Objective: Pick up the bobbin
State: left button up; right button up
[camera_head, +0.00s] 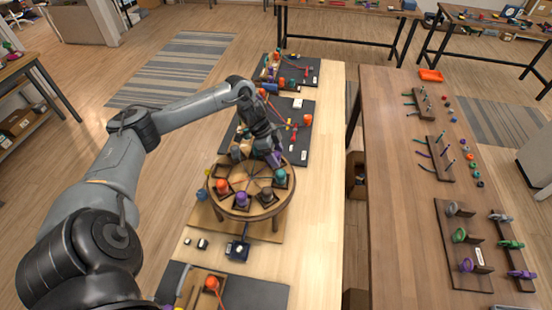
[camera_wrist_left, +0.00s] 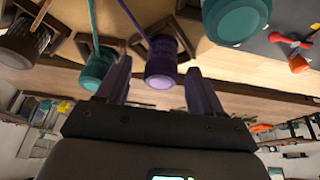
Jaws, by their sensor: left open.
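A round wooden braiding stand (camera_head: 228,207) carries several bobbins in square holders around its rim. My left gripper (camera_head: 268,152) is over the stand's far right edge, beside a purple bobbin (camera_head: 276,158). In the left wrist view, the gripper (camera_wrist_left: 157,64) is open, with a purple bobbin (camera_wrist_left: 161,66) and its purple cord between the fingers. Contact with the fingers cannot be told. A teal bobbin (camera_wrist_left: 97,70) is close beside one finger, and a brown one (camera_wrist_left: 27,40) lies farther left. My right gripper does not show.
Other bobbins on the stand are orange (camera_head: 222,186), purple (camera_head: 241,199) and teal (camera_head: 280,177). In the wrist view, a larger teal cylinder (camera_wrist_left: 238,18) is near the right finger. Dark boards (camera_head: 299,118) with cords lie behind the stand. The right table (camera_head: 400,200) holds pegged racks.

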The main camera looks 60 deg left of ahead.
pick_arm(q)
jog(key=shift+f, duration=0.15)
jog(key=c, duration=1.1)
jog(key=shift+c, duration=0.2)
